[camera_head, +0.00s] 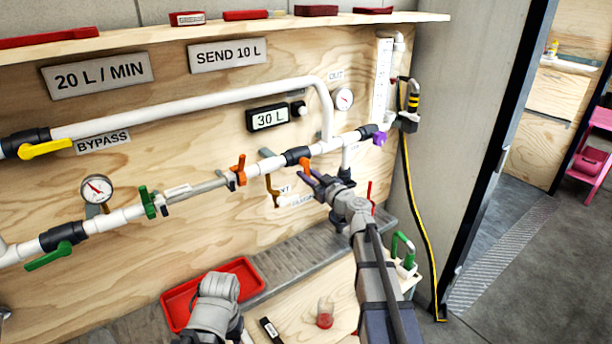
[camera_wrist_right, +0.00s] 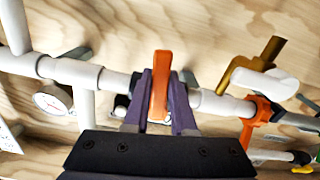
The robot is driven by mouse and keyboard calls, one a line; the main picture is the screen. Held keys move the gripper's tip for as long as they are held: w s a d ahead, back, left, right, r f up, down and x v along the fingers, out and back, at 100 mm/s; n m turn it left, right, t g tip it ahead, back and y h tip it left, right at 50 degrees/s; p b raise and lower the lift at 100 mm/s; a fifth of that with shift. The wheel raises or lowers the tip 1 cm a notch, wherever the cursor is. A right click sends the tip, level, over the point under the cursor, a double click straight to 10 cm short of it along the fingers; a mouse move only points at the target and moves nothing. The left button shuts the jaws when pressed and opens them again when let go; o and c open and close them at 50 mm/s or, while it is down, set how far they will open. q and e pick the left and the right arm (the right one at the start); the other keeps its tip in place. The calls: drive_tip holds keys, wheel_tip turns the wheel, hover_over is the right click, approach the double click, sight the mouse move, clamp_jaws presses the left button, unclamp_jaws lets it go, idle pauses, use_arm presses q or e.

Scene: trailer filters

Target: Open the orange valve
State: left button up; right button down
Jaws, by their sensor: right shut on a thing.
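The orange valve handle (camera_head: 304,168) sits on a black valve body (camera_head: 296,155) in the white pipe, right of the middle in the head view. My right gripper (camera_head: 314,181) reaches it from below right. In the wrist view the orange handle (camera_wrist_right: 160,82) stands upright between the two purple-grey fingers of my right gripper (camera_wrist_right: 160,98), which is shut on it. The handle lies across the pipe. The valve body is mostly hidden behind the fingers in the wrist view. A grey part of my left arm shows at the bottom of the head view, but its fingers do not.
Left along the pipe are an orange clamp (camera_head: 238,171), a brass elbow (camera_head: 272,188) and green handles (camera_head: 148,202). A purple knob (camera_head: 379,139) is to the right. Below are a red tray (camera_head: 247,267) and a small jar (camera_head: 325,313).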

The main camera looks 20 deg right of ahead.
sight(309, 156)
drive_tip(key=n, duration=0.1)
drive_tip(key=d+n, duration=0.1)
drive_tip(key=n, duration=0.1)
drive_tip(key=shift+w+d+r+n, duration=0.15)
drive_tip(key=shift+w+r+n, duration=0.1)
drive_tip(key=shift+n, duration=0.05)
drive_tip(key=shift+w+d+r+n+p, duration=0.1)
drive_tip(key=shift+d+r+n+p, duration=0.35)
drive_tip(key=shift+n, duration=1.35)
drive_tip(key=shift+w+d+r+n+p, duration=0.2)
drive_tip(key=shift+r+n+p, duration=0.45)
drive_tip(key=shift+n, duration=1.15)
drive_tip(key=shift+w+d+r+n+p, duration=0.1)
drive_tip(key=shift+d+r+n+p, duration=0.4)
drive_tip(key=shift+n, duration=1.3)
drive_tip(key=shift+a+f, duration=0.1)
drive_tip(key=shift+a, duration=0.1)
drive_tip(key=c, duration=0.7)
unclamp_jaws()
drive_tip(key=shift+c, duration=0.2)
drive_tip(key=shift+s, duration=0.1)
